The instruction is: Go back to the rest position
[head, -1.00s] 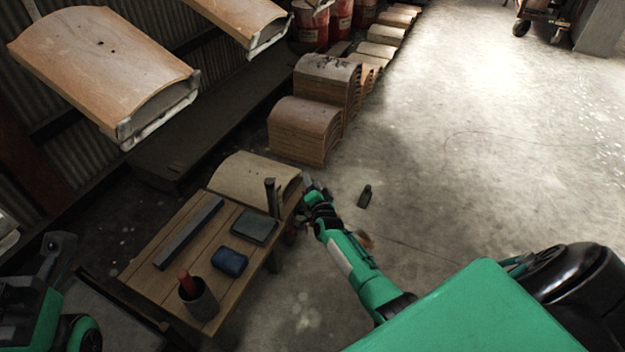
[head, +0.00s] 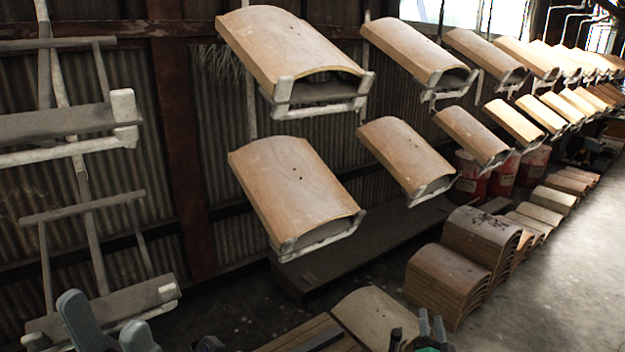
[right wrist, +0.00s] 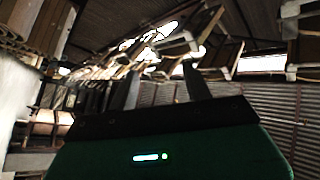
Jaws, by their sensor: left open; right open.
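My left gripper (head: 103,332) shows at the bottom left of the head view, with two grey fingers apart and nothing between them. It appears in front of an empty hanger. My right gripper (head: 431,328) is at the bottom edge of the head view, right of the work table (head: 305,336), with its fingers pointing up. In the right wrist view its two dark fingers (right wrist: 162,88) stand apart and empty. A curved board (head: 378,316) lies on the table, and a dark post (head: 395,340) stands in front of it. Most of the table is cut off by the frame.
Curved wooden boards (head: 295,185) hang on hangers in two rows along the corrugated wall. Empty hangers (head: 95,310) are at the left. Stacked curved boards (head: 446,288) stand on the floor, with red drums (head: 503,175) behind. Open concrete floor (head: 570,290) lies at the right.

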